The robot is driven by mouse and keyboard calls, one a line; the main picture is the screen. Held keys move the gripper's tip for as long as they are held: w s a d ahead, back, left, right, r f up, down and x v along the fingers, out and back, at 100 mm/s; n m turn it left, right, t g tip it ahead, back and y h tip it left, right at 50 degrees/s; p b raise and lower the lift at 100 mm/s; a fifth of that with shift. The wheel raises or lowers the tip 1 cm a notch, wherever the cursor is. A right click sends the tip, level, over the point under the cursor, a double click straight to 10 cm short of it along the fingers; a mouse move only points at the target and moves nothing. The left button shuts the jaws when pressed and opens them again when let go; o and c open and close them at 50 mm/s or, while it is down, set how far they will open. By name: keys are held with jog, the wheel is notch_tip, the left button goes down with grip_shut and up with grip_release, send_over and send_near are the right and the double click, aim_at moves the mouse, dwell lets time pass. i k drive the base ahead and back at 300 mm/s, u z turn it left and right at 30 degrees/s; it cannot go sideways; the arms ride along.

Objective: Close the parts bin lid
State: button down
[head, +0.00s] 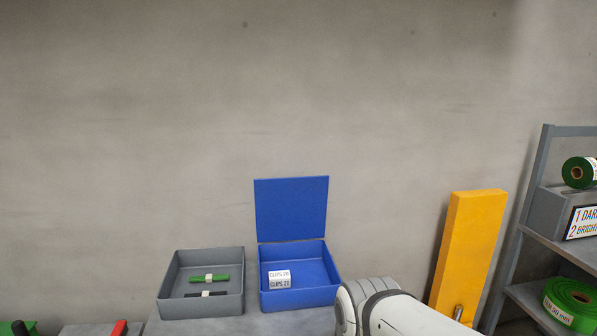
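The blue parts bin (300,298) stands on a grey surface in the lower middle of the head view. Its flat blue lid (291,209) is open and stands nearly upright along the back edge. A white arm link of mine shows at the lower edge, just right of the bin. My gripper is out of the picture.
A grey open bin (202,307) with a green item (209,278) and a dark item stands left of the blue bin. A yellow upright block (468,250) and a grey shelf (549,243) with green rolls stand at right. The wall behind is bare.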

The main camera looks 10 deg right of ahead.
aim_at(289, 208)
jog(key=i, duration=1)
jog(key=z, duration=0.05)
